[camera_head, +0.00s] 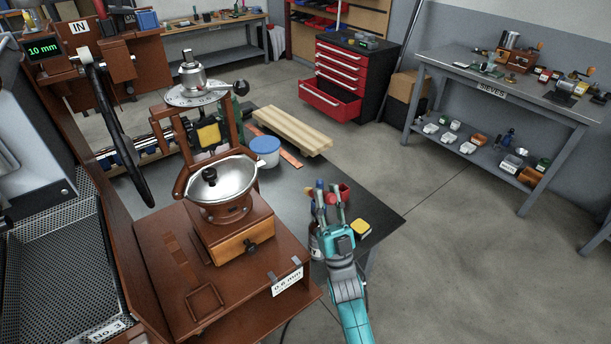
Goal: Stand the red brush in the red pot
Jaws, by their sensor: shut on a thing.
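My gripper (331,208) is at the end of my teal arm, over the near right part of the dark bench. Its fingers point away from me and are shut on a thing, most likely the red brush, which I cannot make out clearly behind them. The red pot (344,190) shows as a red patch at the fingertips, partly hidden by the fingers. I cannot tell whether the brush touches the pot or is inside it. A small blue tip shows beside the left finger.
A brown bottle (315,245) stands close left of my gripper, and a yellow-topped container (361,230) close right. A blue-lidded tub (265,150) and a pale slatted rack (292,130) are farther back. The brown mill (225,215) stands left. Floor right is clear.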

